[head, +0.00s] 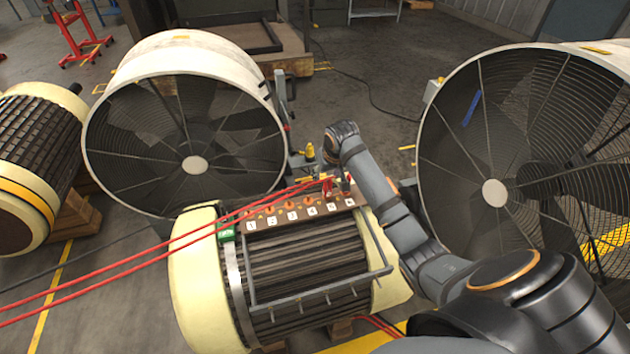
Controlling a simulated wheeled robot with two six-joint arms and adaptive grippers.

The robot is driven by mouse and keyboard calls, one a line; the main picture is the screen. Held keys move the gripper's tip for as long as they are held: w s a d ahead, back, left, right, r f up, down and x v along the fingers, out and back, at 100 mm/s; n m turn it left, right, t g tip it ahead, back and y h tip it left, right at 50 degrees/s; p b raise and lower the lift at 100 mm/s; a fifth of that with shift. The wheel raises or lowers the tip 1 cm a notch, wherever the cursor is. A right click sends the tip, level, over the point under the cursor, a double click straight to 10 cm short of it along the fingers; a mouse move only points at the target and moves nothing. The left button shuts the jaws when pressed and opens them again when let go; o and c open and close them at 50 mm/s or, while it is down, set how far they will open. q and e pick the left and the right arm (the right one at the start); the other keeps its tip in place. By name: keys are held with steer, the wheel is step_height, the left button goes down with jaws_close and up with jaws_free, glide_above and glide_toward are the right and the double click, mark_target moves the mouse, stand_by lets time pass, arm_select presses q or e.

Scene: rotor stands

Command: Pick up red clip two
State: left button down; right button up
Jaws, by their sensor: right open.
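A brown terminal board (262,222) with orange terminals and numbered white tags lies along the top of a cream motor with a ribbed dark body. Two red cables come in from the left and end at a red clip (327,187) near the board's right half. The clip is small, and I cannot tell whether it is clip two or whether a second clip is beside it. My right arm reaches in from the lower right. My right gripper (345,184) is open at the board's right end, close to the right of the red clip. Its fingertips are small and partly hidden. My left gripper is not in view.
Large caged fans stand at the left (195,165) and right (493,193). A grey rail (320,291) with pegs runs across the motor's front (205,290). Another ribbed rotor (35,150) lies at far left. Open floor shows behind my right arm.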

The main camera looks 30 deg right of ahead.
mark_target(326, 182)
steer(key=shift+w, duration=0.15)
steer(key=x, duration=0.4)
steer(key=shift+s+d+f+b, duration=0.15)
steer(key=shift+s+b, duration=0.1)
steer(key=shift+b, duration=0.05)
steer(key=shift+w+f, duration=0.2)
steer(key=shift+f, duration=0.1)
steer(key=shift+d+f, duration=0.15)
steer(key=shift+f, duration=0.2)
steer(key=x, duration=0.4)
steer(key=shift+s+d, duration=0.15)
steer(key=shift+d, duration=0.1)
steer(key=shift+f, duration=0.3)
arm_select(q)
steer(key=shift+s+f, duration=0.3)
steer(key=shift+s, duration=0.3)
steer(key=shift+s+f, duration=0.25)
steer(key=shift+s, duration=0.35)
arm_select(e)
steer(key=shift+r, duration=0.1)
steer(key=shift+c, duration=0.8)
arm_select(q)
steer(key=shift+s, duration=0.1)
arm_select(e)
jaws_close()
